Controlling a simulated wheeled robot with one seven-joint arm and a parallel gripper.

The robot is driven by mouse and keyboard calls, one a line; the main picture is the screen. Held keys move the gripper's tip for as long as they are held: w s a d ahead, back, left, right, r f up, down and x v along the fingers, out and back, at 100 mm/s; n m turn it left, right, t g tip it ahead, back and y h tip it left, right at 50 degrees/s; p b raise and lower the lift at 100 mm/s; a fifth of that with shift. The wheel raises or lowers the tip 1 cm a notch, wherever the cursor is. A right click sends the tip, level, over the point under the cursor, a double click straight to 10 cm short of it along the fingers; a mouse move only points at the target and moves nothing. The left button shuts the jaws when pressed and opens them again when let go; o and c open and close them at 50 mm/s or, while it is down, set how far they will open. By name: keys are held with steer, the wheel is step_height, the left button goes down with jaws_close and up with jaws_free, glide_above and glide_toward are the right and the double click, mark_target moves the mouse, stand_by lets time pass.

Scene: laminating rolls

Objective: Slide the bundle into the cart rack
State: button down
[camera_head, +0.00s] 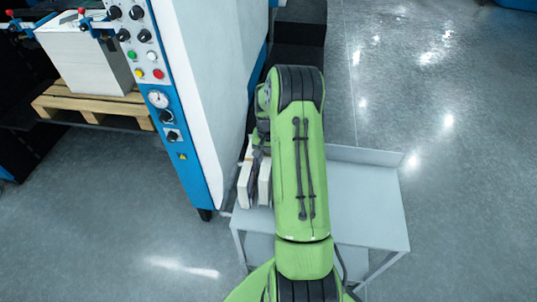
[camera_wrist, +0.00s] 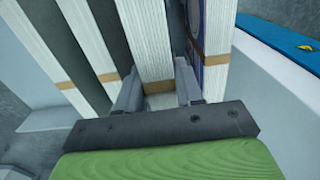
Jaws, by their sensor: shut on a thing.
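My gripper (camera_wrist: 157,82) is shut on a white paper bundle (camera_wrist: 148,35) with a brown band, one finger on each side. In the head view my green arm reaches over the grey cart (camera_head: 372,205) and hides much of it. White bundles (camera_head: 246,184) show upright at the cart's left side, beside my gripper. In the wrist view, other banded bundles (camera_wrist: 90,40) stand to the left of the held one, with dark grey panels between. A bundle with a purple printed face (camera_wrist: 214,50) is close on the right. The held bundle's lower end is hidden.
A blue and white machine (camera_head: 180,100) with knobs and buttons stands just left of the cart. A paper stack (camera_head: 88,60) sits on a wooden pallet (camera_head: 95,105) at the upper left. The floor right of the cart is clear.

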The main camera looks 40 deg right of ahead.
steer(key=shift+f+b, duration=1.45)
steer(key=shift+f, duration=0.75)
steer(key=shift+r, duration=0.1)
steer(key=c, duration=0.6)
jaws_free()
steer(key=shift+c, duration=0.2)
step_height(320, 180, up, 16)
steer(key=p, duration=0.1)
